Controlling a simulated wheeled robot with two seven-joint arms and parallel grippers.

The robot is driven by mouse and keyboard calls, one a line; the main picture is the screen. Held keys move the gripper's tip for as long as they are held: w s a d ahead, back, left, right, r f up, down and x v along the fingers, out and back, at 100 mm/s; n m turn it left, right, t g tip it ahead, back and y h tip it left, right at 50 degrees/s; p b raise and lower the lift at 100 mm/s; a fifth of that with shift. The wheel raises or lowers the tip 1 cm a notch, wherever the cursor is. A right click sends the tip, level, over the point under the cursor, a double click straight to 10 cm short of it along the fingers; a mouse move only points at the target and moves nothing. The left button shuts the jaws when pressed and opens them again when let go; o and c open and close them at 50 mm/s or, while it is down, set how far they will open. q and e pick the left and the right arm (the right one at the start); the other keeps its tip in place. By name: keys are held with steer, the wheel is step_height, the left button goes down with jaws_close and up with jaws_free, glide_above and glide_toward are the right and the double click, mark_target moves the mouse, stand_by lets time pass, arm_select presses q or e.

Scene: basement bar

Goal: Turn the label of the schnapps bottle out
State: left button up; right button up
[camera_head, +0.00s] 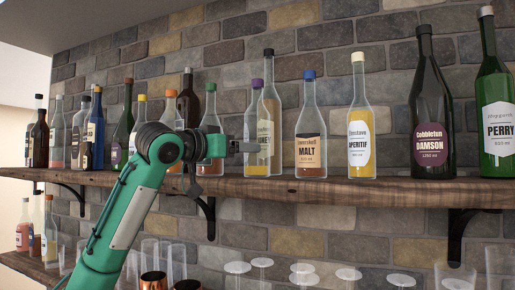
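No label that I can read says schnapps, so I cannot tell which bottle it is. A clear bottle with a purple cap (257,84) stands upright on the wooden shelf (330,190). A pale label beside it shows only partly, ending in what looks like "NEY". My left gripper (250,147) comes in from the left at the height of this bottle's body. My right gripper is not in view.
To the right stand a malt bottle (311,130), an aperitif bottle (361,125), a damson bottle (432,110) and a perry bottle (495,105). A taller black-capped bottle (270,75) stands close behind. Several bottles crowd the left; glasses stand below. Gaps separate the right-hand bottles.

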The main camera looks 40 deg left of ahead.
mark_target(254, 177)
arm_select(q)
steer(key=shift+w, duration=0.55)
steer(key=w, duration=0.5)
steer(key=shift+d, duration=0.15)
steer(key=shift+w, duration=0.7)
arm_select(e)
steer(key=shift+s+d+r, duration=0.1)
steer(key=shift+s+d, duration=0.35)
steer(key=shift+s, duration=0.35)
arm_select(q)
steer(key=c, duration=0.7)
steer(key=n+y, duration=0.2)
steer(key=y, duration=0.1)
steer(key=n+y, duration=0.1)
steer(key=y, duration=0.2)
steer(key=shift+d+n+g, duration=0.15)
steer(key=shift+n+g, duration=0.25)
steer(key=shift+n+g+y, duration=0.7)
steer(key=shift+n+y, duration=0.5)
steer(key=shift+y, duration=0.5)
